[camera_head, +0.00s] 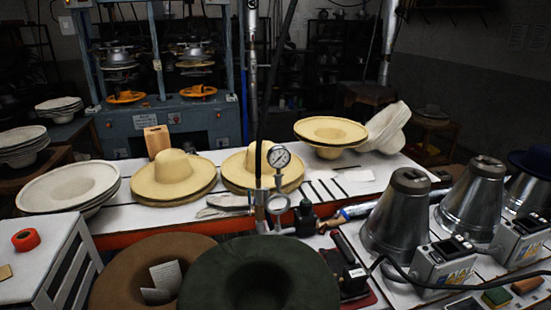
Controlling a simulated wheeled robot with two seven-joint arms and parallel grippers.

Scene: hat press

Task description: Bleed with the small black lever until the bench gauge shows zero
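The bench gauge (279,156) is a round white dial at the top of a metal pipe assembly in the middle of the view. Its dial is too small to read exactly. A second round ring or dial (277,203) sits lower on the same assembly. A black fitting (305,215) stands just right of the pipes, joined to a hose. It may carry the small black lever, but I cannot make out which part is the lever or how it is set. Neither of my grippers is in view.
A dark green hat (262,280) and a brown hat (115,275) fill the near front. Cream hats (172,171) lie behind on the table. A black iron-like tool (350,275) and metal cones (398,215) with control boxes (445,262) stand right. A dark cable hangs above the gauge.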

